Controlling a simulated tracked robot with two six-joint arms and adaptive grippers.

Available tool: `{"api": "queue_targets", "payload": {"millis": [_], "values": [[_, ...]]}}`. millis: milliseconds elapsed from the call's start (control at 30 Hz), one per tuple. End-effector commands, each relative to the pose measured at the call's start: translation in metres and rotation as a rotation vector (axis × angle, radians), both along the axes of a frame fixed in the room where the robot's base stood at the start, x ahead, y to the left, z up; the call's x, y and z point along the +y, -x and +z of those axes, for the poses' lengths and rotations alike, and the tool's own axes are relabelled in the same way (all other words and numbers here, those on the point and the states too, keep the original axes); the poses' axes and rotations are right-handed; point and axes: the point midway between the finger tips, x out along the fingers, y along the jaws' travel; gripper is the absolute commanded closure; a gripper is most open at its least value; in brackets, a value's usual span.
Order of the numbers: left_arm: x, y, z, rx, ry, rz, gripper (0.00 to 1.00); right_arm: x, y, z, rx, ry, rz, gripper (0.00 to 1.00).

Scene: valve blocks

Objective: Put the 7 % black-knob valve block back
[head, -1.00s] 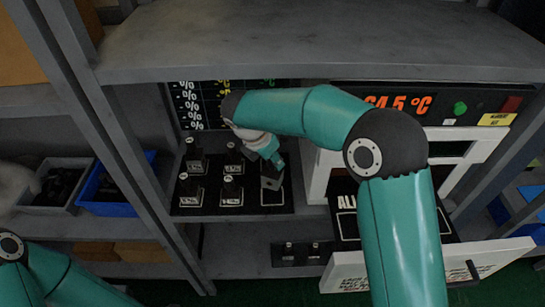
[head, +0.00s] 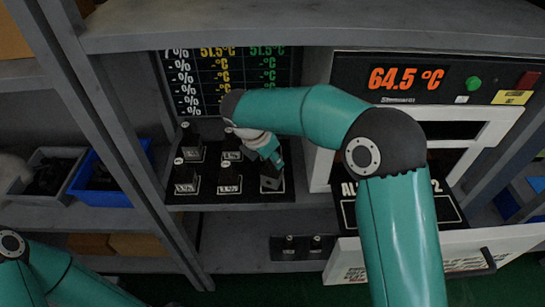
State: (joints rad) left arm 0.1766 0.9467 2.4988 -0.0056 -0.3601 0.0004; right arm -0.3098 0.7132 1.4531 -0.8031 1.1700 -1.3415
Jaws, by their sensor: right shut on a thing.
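My right gripper (head: 272,160) is shut on a dark valve block (head: 271,183) at the front right of the black block board (head: 245,203) on the shelf. The block looks about upright over the board's front right place. I cannot tell whether it touches the board. Its knob is hidden by the gripper, and its marking cannot be read. Other black-knob blocks stand on the board: back left (head: 191,149), back middle (head: 231,152), front left (head: 186,183) and front middle (head: 229,180). My left gripper is out of view; only part of its arm shows at lower left.
A black chart panel (head: 230,85) stands behind the board. To the right is a white oven-like unit with a 64.5 °C display (head: 405,78) and an opened front door (head: 460,254). Grey (head: 45,172) and blue (head: 100,182) bins stand at left. A shelf plate (head: 210,25) hangs above.

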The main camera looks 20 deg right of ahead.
Motion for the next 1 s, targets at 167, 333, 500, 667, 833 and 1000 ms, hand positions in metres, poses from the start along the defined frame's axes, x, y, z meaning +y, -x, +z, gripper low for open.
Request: {"api": "queue_targets", "payload": {"millis": [167, 333, 500, 667, 833, 1000], "values": [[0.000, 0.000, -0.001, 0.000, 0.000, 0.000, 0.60, 0.000, 0.000, -0.001, -0.001, 0.000, 0.000, 1.00], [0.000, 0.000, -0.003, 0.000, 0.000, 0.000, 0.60, 0.000, 0.000, -0.004, -0.001, 0.000, 0.000, 1.00], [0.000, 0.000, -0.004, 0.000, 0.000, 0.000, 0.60, 0.000, 0.000, -0.008, -0.001, 0.000, 0.000, 1.00], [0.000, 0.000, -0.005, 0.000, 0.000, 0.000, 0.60, 0.000, 0.000, -0.010, -0.001, 0.000, 0.000, 0.66], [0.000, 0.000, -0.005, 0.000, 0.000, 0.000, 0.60, 0.000, 0.000, -0.010, -0.001, 0.000, 0.000, 0.42], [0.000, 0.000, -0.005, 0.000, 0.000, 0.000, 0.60, 0.000, 0.000, -0.010, 0.000, 0.000, -0.001, 0.42]]}}
